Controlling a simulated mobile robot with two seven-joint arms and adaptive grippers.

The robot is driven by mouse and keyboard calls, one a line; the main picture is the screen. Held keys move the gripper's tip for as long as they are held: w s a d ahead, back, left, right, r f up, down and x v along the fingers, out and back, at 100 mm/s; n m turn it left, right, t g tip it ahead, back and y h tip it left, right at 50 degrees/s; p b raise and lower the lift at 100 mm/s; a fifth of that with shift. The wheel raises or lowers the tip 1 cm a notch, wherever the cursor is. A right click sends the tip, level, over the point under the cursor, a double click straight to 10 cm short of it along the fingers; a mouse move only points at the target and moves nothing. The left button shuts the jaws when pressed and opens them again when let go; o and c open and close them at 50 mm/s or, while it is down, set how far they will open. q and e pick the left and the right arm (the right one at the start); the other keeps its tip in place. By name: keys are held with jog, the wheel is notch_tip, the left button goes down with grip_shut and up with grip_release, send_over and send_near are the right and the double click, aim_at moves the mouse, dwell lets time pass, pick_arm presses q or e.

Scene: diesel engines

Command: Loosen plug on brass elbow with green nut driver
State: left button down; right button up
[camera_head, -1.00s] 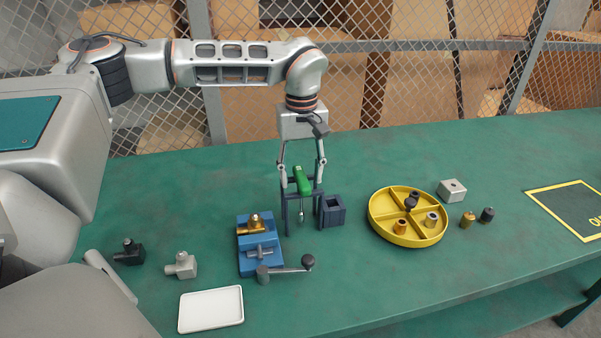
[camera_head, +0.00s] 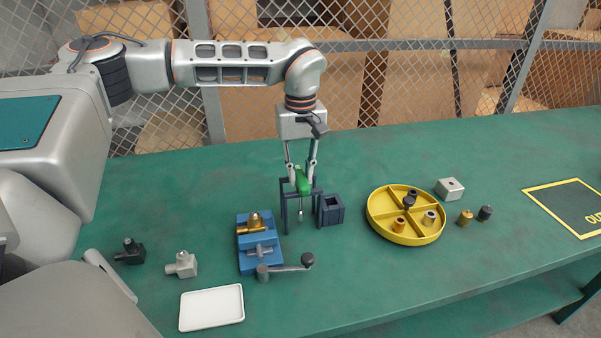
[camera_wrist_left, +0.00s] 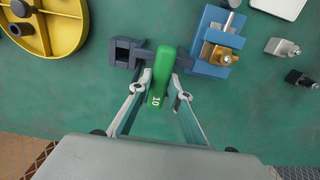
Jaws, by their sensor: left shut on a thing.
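The green nut driver (camera_head: 302,183) stands upright in a dark stand (camera_head: 285,206), its metal shaft hanging below the handle. My left gripper (camera_head: 301,176) is shut on the green handle; in the left wrist view the fingers sit on both sides of the driver (camera_wrist_left: 162,75), which is marked 10. The brass elbow (camera_head: 250,227) with its plug on top is held in a blue vise (camera_head: 259,257), left of the stand. It also shows in the left wrist view (camera_wrist_left: 217,54). My right gripper is not in view.
A dark square socket (camera_head: 331,209) stands right of the stand. A yellow divided tray (camera_head: 383,229) holds small fittings. Grey (camera_head: 182,264) and black elbows (camera_head: 130,252) and a white tray (camera_head: 211,308) lie left and front.

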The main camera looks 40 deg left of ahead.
pick_arm(q)
notch_tip(320, 180, up, 4)
jog(key=p, duration=0.2)
jog(key=shift+p, duration=0.4)
notch_tip(320, 180, up, 3)
jog(key=p, duration=0.2)
jog(key=shift+p, duration=0.3)
notch_tip(320, 180, up, 3)
jog(key=p, duration=0.3)
notch_tip(320, 180, up, 6)
jog(key=p, duration=0.8)
send_over(301, 175)
jog(key=shift+a, duration=0.1)
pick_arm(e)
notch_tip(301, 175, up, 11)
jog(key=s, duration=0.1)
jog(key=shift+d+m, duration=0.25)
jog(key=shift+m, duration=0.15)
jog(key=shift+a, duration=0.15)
